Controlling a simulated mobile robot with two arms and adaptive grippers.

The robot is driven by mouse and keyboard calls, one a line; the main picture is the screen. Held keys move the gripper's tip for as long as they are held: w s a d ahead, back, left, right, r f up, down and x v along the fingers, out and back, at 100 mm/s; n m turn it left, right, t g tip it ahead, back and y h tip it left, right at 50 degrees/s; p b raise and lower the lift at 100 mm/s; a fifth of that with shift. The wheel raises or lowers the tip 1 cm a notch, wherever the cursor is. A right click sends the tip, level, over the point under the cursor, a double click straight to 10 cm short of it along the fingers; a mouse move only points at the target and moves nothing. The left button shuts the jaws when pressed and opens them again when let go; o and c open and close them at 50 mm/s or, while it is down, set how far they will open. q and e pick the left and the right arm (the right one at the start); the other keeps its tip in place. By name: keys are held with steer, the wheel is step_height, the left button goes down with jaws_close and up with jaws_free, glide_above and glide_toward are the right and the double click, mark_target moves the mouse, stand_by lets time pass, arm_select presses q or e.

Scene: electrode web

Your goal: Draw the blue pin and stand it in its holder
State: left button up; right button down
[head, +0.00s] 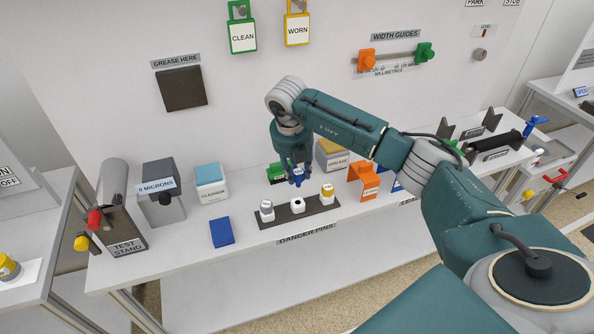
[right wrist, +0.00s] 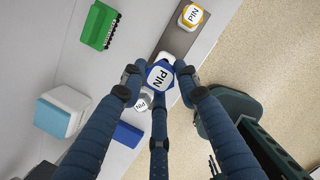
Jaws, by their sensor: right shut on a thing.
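The blue pin (head: 297,171) is held upright in my right gripper (head: 296,180), behind and above the dark pin rack (head: 312,210). In the right wrist view its blue six-sided cap (right wrist: 160,77), marked PIN, sits between the closed fingers (right wrist: 160,85). The rack's middle white holder (head: 297,205) shows a dark open hole on top. The pin's lower end is hard to make out, and I see a gap between it and the holder. A white-capped pin (head: 266,206) and a yellow-capped pin (head: 327,190) stand in the holders either side. My left gripper is out of view.
A blue block (head: 222,232) lies left of the rack. A blue-topped cleaner box (head: 210,183) stands behind it. An orange stand (head: 363,181) is close on the right, and a grease box (head: 332,155) is behind. The table's front edge is just before the rack.

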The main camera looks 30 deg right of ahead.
mark_target(296, 181)
steer(key=shift+s+a+b+x, duration=0.15)
steer(key=shift+a+b+x, duration=0.05)
steer(key=shift+b+x, duration=0.65)
steer(key=shift+s+a+b+x, duration=0.15)
steer(key=shift+b+x, duration=0.45)
steer(key=shift+x, duration=0.45)
steer(key=shift+s+a+b+x, duration=0.1)
steer(key=shift+a+b+x, duration=0.1)
steer(key=shift+b+x, duration=0.65)
steer(key=shift+f, duration=0.25)
steer(key=shift+s+a+b+x, duration=0.15)
steer(key=shift+a+b+x, duration=0.05)
steer(key=shift+b+x, duration=0.7)
steer(key=shift+s+a+b+x, duration=0.15)
steer(key=shift+b+x, duration=0.5)
steer(key=shift+x, duration=0.35)
steer(key=c, duration=1.2)
jaws_free()
steer(key=shift+w+f, duration=0.1)
steer(key=shift+f, duration=0.05)
steer(key=v, duration=1.2)
steer(key=shift+w, duration=0.1)
